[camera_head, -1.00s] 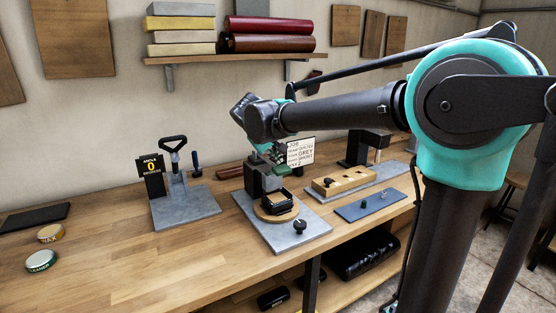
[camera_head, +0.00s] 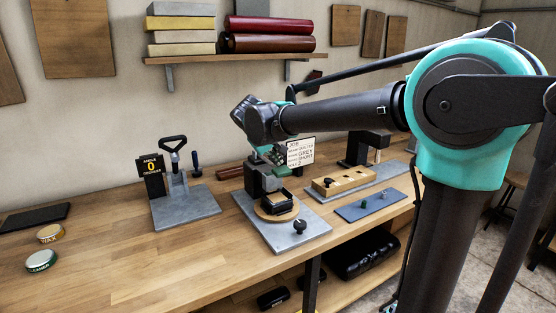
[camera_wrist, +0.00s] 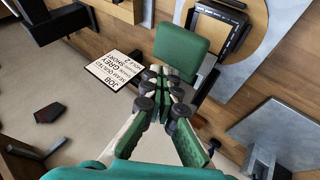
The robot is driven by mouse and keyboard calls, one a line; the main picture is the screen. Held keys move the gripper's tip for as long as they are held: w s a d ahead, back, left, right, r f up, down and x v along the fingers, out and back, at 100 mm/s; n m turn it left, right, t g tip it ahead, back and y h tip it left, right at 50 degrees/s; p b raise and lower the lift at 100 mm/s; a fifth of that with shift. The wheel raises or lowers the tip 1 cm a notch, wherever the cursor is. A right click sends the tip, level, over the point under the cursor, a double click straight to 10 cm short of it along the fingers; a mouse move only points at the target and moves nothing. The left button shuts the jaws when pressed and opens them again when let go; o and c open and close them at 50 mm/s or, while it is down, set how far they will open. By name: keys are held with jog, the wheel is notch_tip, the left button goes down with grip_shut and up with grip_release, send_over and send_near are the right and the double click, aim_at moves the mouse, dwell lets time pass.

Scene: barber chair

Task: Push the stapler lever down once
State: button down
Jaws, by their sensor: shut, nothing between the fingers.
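The stapler (camera_head: 257,180) is a dark upright block on a grey base plate, with a round wooden disc in front. Its lever has a green pad (camera_head: 279,171) on top, and this pad (camera_wrist: 183,52) shows large in the wrist view. My gripper (camera_head: 272,153) is above and just behind the pad in the head view. In the wrist view the fingertips (camera_wrist: 165,90) are together and empty, close to the pad's near edge. I cannot tell whether they touch it. The arm's wrist hides part of the stapler's top in the head view.
A job card (camera_head: 301,152) stands behind the stapler. A black knob (camera_head: 299,227) is on the front of its plate. A lever press (camera_head: 178,185) stands to the left.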

jog(key=shift+w+a+r, duration=0.1)
jog(key=shift+r, duration=0.9)
jog(key=shift+w+a+r, duration=0.1)
jog(key=shift+r, duration=0.85)
jog(key=r, duration=0.5)
jog(key=shift+w+a, duration=0.2)
jog(key=shift+w, duration=0.15)
